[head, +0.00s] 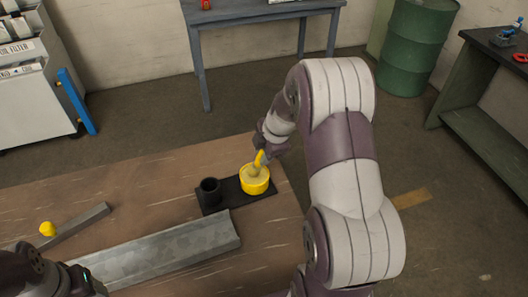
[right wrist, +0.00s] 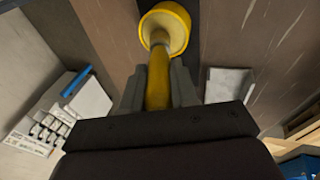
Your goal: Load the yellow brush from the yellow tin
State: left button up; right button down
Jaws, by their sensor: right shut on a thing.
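The yellow tin (head: 256,186) stands upright on a dark base plate (head: 237,197) on the brown table. My right gripper (head: 264,152) is above the tin, shut on the handle of the yellow brush (head: 259,158). In the right wrist view the brush handle (right wrist: 158,88) runs between the two fingers (right wrist: 158,80), and its pale head end reaches into the open tin (right wrist: 178,22). Whether the bristles touch the contents is hidden. Part of my left arm's end (head: 82,281) shows at the lower left; its fingers cannot be made out.
A black cup (head: 209,191) stands on the same plate, left of the tin. A grey metal channel (head: 165,252) and a narrower bar (head: 80,226) lie on the table, with a yellow knob-like thing (head: 47,229) at the bar's left end.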

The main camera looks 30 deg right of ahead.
jog(key=shift+s, duration=0.1)
jog(key=shift+r+p, duration=1.65)
jog(key=shift+r, duration=1.85)
jog(key=shift+f, duration=0.1)
